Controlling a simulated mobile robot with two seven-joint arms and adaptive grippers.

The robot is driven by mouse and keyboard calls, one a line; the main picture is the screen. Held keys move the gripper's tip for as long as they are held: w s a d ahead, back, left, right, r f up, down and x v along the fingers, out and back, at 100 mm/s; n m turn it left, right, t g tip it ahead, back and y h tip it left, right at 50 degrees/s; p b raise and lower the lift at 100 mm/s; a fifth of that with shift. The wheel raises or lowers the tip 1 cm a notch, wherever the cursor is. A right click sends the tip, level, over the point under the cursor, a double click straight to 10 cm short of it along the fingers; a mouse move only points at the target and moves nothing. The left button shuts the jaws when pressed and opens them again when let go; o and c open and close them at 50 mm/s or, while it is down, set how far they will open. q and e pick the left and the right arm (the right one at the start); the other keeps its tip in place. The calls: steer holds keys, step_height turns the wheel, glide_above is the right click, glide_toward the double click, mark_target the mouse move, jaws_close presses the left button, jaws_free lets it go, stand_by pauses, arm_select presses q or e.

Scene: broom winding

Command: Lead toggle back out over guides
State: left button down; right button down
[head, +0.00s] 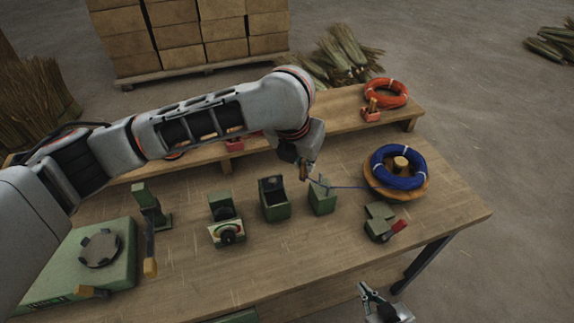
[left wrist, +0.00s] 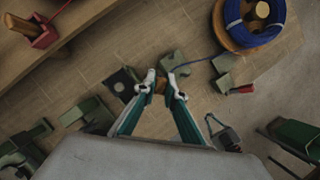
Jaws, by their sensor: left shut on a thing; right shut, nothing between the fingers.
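The toggle (left wrist: 160,86) is a small brown wooden peg between the fingertips of my left gripper (left wrist: 160,80). In the head view my left gripper (head: 306,168) is shut on it, above the green guide blocks. A blue cord (head: 345,187) runs from the toggle side past the top of the right guide block (head: 321,198) to the blue coil (head: 398,168) on a round wooden stand. I cannot tell whether it touches that block. The middle guide block (head: 274,200) and left guide block (head: 222,205) stand to the left. My right gripper (head: 372,297) is shut and empty below the table's front edge.
A green block with a red handle (head: 382,224) stands right of the guides. An orange coil (head: 386,92) lies on the rear shelf. The front middle is clear.

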arm_select(q)
steer(key=w+d, duration=0.3)
steer(key=d, duration=0.8)
steer(key=shift+w, duration=0.1)
stand_by(0.6)
